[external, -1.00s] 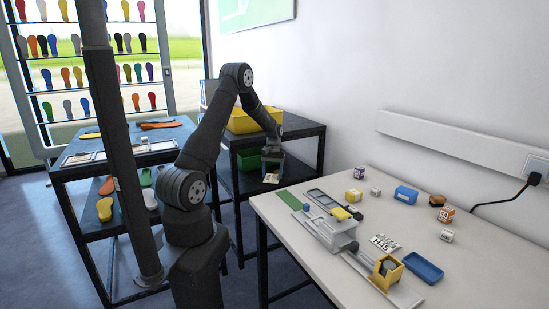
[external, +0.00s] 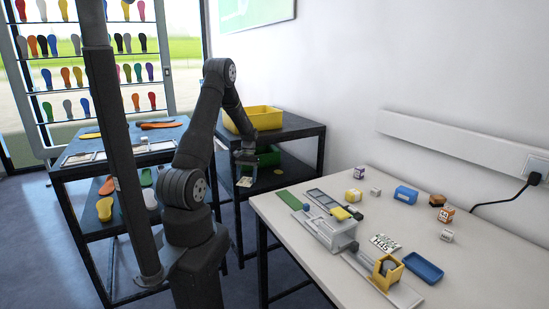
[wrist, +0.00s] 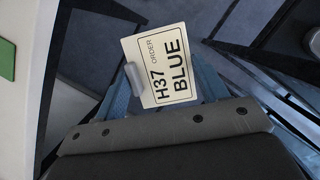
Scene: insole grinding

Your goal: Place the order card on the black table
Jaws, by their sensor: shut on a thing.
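The order card (wrist: 160,62) is white and reads "ORDER H37 BLUE" in the wrist view. My gripper (wrist: 134,78) is shut on its edge. In the external view the small pale card (external: 244,182) hangs below my gripper (external: 245,162), in the air in front of a black table (external: 303,130) with an upper top and a lower shelf. A second dark table (external: 70,175) stands at the left, with insoles and pale trays on top. The finger covers a small part of the card's edge.
The white table (external: 465,270) at the right holds a grey fixture, small boxes, a blue tray (external: 424,268) and another card (external: 385,244).

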